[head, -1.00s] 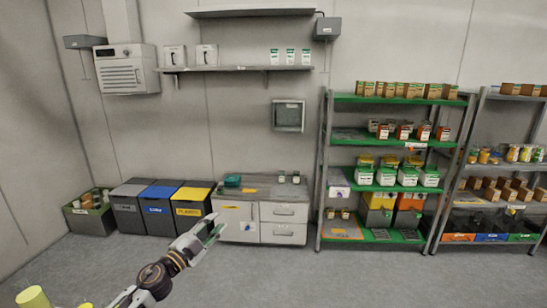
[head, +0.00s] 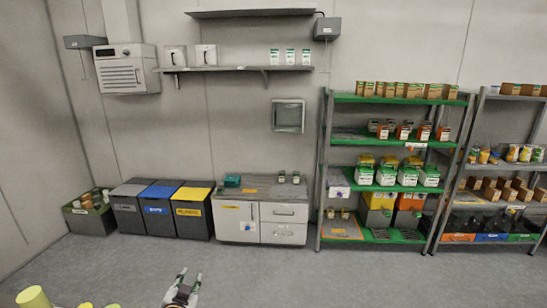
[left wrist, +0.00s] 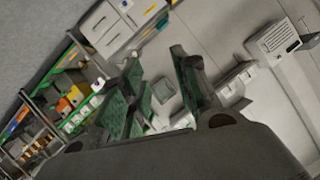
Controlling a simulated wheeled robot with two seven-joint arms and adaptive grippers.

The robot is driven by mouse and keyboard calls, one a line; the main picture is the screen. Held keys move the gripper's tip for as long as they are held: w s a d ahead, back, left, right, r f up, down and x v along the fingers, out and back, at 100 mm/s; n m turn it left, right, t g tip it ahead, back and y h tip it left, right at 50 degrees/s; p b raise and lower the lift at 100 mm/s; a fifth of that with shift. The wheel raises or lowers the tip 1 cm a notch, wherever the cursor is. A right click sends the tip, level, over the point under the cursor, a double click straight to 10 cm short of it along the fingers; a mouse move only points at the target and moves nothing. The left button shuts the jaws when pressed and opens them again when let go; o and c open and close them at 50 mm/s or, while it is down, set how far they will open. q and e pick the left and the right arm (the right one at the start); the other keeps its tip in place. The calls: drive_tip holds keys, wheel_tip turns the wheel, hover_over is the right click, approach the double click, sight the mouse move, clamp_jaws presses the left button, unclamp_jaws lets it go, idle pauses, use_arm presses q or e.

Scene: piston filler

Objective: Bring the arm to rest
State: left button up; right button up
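My left gripper (head: 189,275) is low in the head view, near the bottom edge, with its fingers pointing up and away from me over the grey floor. In the left wrist view its two green-padded fingers (left wrist: 157,72) stand apart with nothing between them, so it is open and empty. Past the fingers, that view shows the tilted room with the wall and shelves. Most of the left arm is below the head view. My right gripper is not in view.
A low cabinet (head: 238,222) stands against the back wall, with bins (head: 158,222) to its left and a green-shelved rack (head: 349,136) to its right. Yellow round-topped objects (head: 33,297) show at the bottom left. The floor (head: 330,280) ahead is clear.

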use_arm(q)
drive_tip(key=s+d+f+n+g+h, duration=0.15)
drive_tip(key=s+f+g, duration=0.35)
drive_tip(key=s, duration=0.7)
drive_tip(key=s+d+f+g+h, duration=0.15)
drive_tip(key=s+f+g, duration=0.4)
drive_tip(key=s, duration=0.65)
wheel_tip(320, 180, down, 34)
drive_tip(key=s+f+g+b, duration=0.1)
drive_tip(key=s+b, duration=0.1)
drive_tip(key=s, duration=0.1)
drive_tip(key=s+a+f+b, duration=0.1)
drive_tip(key=s+a+f, duration=0.1)
drive_tip(key=s+f, duration=0.9)
drive_tip(key=s+a+f+g+y+b, duration=0.1)
drive_tip(key=s+f, duration=0.9)
drive_tip(key=s, duration=0.1)
drive_tip(key=shift+a+f, duration=0.35)
drive_tip(key=shift+a, duration=0.05)
drive_tip(key=shift+s, duration=0.1)
